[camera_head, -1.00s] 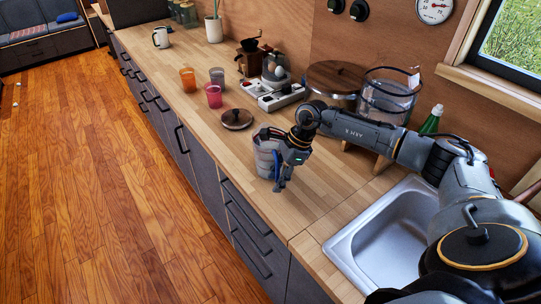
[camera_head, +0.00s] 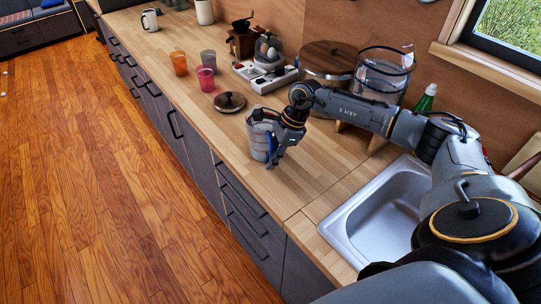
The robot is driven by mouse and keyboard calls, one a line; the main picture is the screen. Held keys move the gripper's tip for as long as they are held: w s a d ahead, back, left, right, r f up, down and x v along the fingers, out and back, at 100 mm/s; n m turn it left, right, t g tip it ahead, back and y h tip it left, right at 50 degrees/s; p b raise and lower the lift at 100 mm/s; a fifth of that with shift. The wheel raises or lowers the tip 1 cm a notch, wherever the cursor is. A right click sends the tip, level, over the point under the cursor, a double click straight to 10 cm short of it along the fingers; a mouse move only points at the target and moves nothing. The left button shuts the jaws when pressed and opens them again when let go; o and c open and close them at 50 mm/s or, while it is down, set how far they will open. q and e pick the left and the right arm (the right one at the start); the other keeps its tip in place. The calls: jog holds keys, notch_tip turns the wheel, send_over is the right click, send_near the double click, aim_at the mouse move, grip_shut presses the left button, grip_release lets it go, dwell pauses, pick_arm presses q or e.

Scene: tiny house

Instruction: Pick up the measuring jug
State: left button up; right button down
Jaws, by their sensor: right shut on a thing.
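The measuring jug (camera_head: 257,141) is a greyish, see-through vessel near the front edge of the wooden counter. It looks upright. My right gripper (camera_head: 272,150) is at the jug's right side and shut on it, covering part of that side. I cannot tell whether the jug's base touches the counter. My left gripper is not in view.
A dark pot lid (camera_head: 229,102) lies just behind the jug. Orange (camera_head: 179,63), pink (camera_head: 206,78) and grey (camera_head: 208,58) cups stand further left. A sink (camera_head: 378,212) is at the right. A large pot (camera_head: 325,65) and glass container (camera_head: 383,80) stand along the wall.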

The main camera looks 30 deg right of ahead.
jog(key=shift+r, duration=0.15)
jog(key=shift+w+r+b, duration=0.1)
jog(key=shift+r+b, duration=0.75)
jog(key=shift+r, duration=0.25)
jog(key=s+a+r+b, duration=0.5)
jog(key=s+a+r, duration=0.2)
jog(key=s+r, duration=0.3)
jog(key=shift+s+a+r, duration=0.2)
jog(key=shift+s+a, duration=0.1)
jog(key=shift+s, duration=0.5)
jog(key=shift+s, duration=0.1)
